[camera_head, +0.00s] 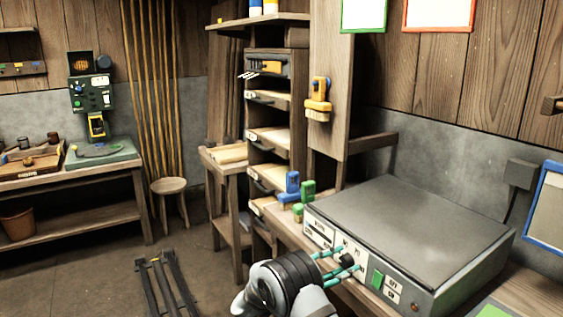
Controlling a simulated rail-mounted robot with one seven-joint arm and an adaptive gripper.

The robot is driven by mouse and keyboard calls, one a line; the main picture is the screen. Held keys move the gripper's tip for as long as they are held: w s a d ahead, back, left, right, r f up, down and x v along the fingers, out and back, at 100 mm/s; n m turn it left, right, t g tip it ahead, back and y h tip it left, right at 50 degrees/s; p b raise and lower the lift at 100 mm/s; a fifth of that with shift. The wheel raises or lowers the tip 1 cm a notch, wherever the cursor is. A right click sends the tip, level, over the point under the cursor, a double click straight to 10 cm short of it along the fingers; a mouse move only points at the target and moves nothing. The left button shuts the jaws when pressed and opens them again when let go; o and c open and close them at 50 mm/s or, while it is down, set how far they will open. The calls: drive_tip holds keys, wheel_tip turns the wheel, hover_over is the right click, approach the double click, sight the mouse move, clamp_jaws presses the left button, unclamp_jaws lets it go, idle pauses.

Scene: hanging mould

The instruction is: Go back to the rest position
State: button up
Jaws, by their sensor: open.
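My gripper (350,261) is at the lower middle, in front of the grey metal box (420,224) on the workbench. Its two teal fingers are apart and point toward the box's front panel. A small black knob (347,260) shows between the fingertips. I cannot tell whether the fingers touch the knob or the panel. The green switch (377,278) on the panel is just right of the fingers. My wrist hides part of the bench edge.
A blue clamp (292,187) and a green clamp (307,191) stand left of the box. Behind them is a drawer tower (270,150). An orange-handled brush (318,98) hangs on the post. A stool (169,187) and black rails (167,280) are left. Open floor lies between.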

drive_tip(key=m, duration=0.5)
drive_tip(key=shift+f+t+b, duration=0.1)
drive_tip(key=shift+t+b, duration=0.2)
drive_tip(key=shift+b, duration=0.05)
drive_tip(key=v, duration=1)
drive_tip(key=shift+a, duration=0.3)
drive_tip(key=shift+s+f, duration=0.1)
drive_tip(key=shift+d+m+h, duration=0.15)
drive_tip(key=shift+m+h, duration=0.15)
